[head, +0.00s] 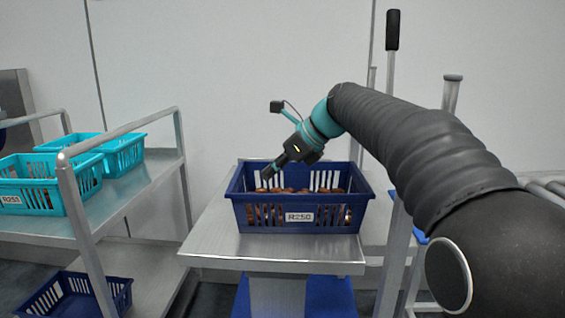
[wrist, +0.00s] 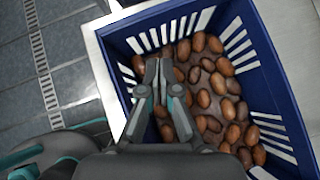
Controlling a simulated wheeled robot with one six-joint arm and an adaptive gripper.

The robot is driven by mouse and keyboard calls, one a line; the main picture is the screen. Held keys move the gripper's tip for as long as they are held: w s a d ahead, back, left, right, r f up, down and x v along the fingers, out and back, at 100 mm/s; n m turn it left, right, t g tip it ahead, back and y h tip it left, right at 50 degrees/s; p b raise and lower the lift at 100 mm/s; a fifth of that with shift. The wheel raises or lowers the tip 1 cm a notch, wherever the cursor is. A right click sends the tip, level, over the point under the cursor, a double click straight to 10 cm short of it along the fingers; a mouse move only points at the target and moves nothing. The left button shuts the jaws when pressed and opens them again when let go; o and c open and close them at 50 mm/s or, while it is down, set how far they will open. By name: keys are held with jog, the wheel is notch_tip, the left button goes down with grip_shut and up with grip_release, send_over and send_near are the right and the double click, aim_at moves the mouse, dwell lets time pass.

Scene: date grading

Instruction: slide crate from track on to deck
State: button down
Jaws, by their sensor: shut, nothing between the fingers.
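A dark blue slotted crate (head: 333,218) labelled R250 stands upright on a bare steel top (head: 220,235) in the middle of the head view. Brown dates lie in it, and the wrist view shows them in the crate (wrist: 262,45) from above. My gripper (head: 267,173) reaches in from the right and points down at the crate's left part. In the wrist view my gripper (wrist: 158,68) is shut and empty, with its fingertips within the crate's outline near one wall. I cannot tell whether they touch the wall or the dates.
Turquoise crates (head: 40,200) stand on a railed steel cart (head: 110,205) at the left. Another blue crate (head: 85,297) is on its lower shelf. Upright posts (head: 392,95) and rails stand at the right, partly behind my arm. The steel top is bare left of the crate.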

aim_at(238, 183)
jog(key=x, duration=0.3)
jog(key=shift+a+f, duration=0.2)
jog(key=shift+w+a+r, duration=0.1)
jog(key=shift+w+a, duration=0.05)
jog(key=shift+a, duration=0.4)
jog(key=shift+w+a+r, duration=0.1)
jog(key=shift+w+a, duration=0.1)
jog(key=shift+a, duration=0.4)
jog(key=shift+w+a, duration=0.2)
jog(key=shift+a, duration=0.4)
